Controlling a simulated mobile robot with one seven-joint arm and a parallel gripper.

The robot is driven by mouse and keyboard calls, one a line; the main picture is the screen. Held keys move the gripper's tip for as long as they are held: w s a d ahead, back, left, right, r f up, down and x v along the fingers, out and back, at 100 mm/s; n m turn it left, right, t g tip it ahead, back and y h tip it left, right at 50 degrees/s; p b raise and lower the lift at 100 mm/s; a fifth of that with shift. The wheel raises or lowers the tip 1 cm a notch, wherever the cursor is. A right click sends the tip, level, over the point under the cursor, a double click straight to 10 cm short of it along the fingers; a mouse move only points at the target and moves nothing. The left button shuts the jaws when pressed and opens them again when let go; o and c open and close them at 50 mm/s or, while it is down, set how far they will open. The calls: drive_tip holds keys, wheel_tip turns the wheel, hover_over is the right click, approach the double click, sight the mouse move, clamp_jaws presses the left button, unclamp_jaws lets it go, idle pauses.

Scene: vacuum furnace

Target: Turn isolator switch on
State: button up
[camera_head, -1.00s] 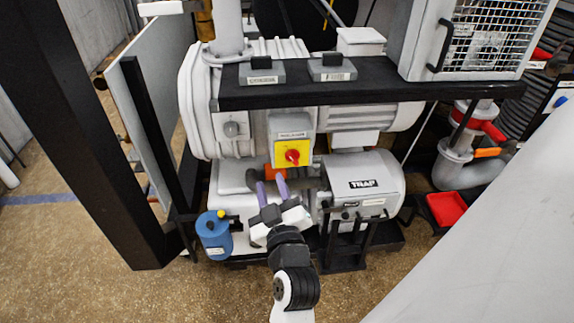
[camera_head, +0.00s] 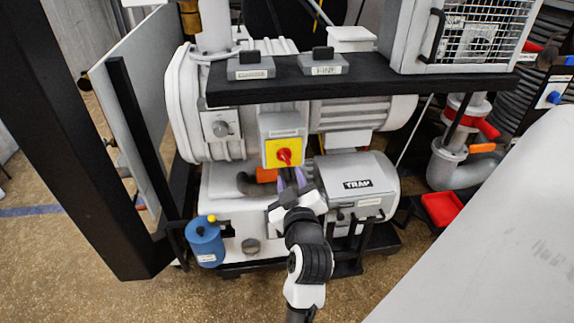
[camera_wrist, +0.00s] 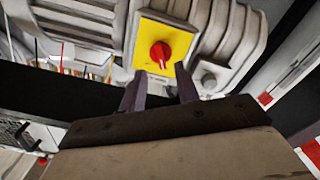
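The isolator switch is a red knob (camera_head: 284,156) on a yellow plate (camera_head: 271,160), on the front of a grey box on the pump. In the wrist view the red knob (camera_wrist: 161,54) shows a pale mark at its lower end, and the yellow plate (camera_wrist: 148,36) surrounds it. My gripper (camera_head: 289,178) is just below the plate in the head view, fingers pointing up toward it. In the wrist view my gripper (camera_wrist: 158,82) has its two purple-grey fingers apart, with nothing between them. The knob lies beyond the fingertips, apart from them.
A black shelf bar (camera_head: 360,84) with two grey switch boxes runs above the isolator. A grey TRAP cylinder (camera_head: 358,185) sits to the right. A blue canister (camera_head: 205,242) stands at lower left. A thick black post (camera_head: 85,150) rises on the left.

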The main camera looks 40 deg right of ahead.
sight(286, 161)
drive_tip(key=p+x, duration=0.1)
drive_tip(key=x, duration=0.4)
drive_tip(key=shift+w+d, duration=0.1)
drive_tip(key=shift+w, duration=0.25)
clamp_jaws()
